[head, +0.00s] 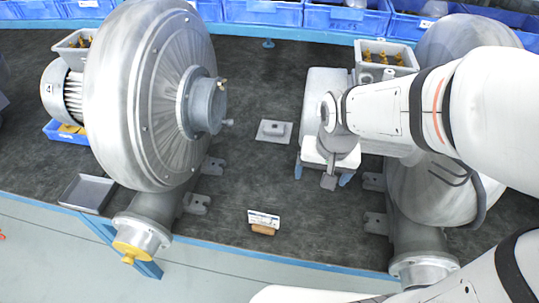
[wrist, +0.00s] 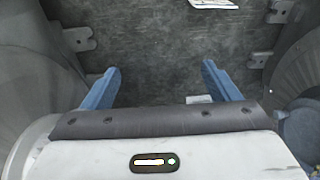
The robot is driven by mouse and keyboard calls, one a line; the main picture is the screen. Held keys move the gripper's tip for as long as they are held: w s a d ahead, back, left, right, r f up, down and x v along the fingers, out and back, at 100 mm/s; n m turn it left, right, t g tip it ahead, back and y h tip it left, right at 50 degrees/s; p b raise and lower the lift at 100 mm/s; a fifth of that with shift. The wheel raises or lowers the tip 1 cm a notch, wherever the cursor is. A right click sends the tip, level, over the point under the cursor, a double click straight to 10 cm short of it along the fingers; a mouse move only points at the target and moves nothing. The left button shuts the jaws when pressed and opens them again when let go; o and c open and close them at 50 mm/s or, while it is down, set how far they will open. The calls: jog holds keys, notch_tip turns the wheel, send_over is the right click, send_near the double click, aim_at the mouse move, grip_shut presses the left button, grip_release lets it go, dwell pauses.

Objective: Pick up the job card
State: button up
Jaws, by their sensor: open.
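The job card (head: 264,217) is a small white card with dark print. It leans upright on a brown wooden block (head: 263,230) near the front of the bench, between the two blowers. In the wrist view, a white piece at the top edge (wrist: 214,3) appears to be the card, mostly cut off. My gripper (head: 322,178) is open and empty, with its blue fingers apart. It is above the bench, to the right of the card and farther back. Both fingers also show in the wrist view (wrist: 160,72).
A large grey blower (head: 140,100) stands left and another (head: 420,190) right, with mounting feet projecting toward the middle. A grey plate with a small block (head: 274,131) lies behind the card. A shallow grey tray (head: 87,193) is front left. Blue bins (head: 260,12) line the back.

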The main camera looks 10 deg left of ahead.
aim_at(264, 225)
jog(key=o, duration=0.3)
jog(key=w+a+f+g, duration=0.1)
jog(key=a+f, duration=0.5)
jog(key=f, duration=0.1)
jog(key=shift+a+b, duration=0.25)
jog(key=shift+b, duration=0.2)
jog(key=shift+o, duration=0.3)
jog(key=shift+m+g+h, duration=0.3)
jog(key=shift+m+g, duration=0.1)
jog(key=a+f, duration=0.4)
jog(key=f, duration=0.1)
jog(key=s+a+f, duration=0.1)
jog(key=a+f, duration=0.1)
jog(key=f, duration=0.1)
jog(key=shift+a+f+b, duration=0.2)
jog(key=shift+a+b, duration=0.05)
jog(key=shift+b, duration=0.15)
jog(key=shift+w+a+f+p, duration=0.15)
jog(key=shift+f+p, duration=0.2)
jog(key=shift+f, duration=1.75)
jog(key=shift+w+a+f+p, duration=0.15)
jog(key=shift+f+p, duration=0.15)
jog(key=shift+f, duration=1.75)
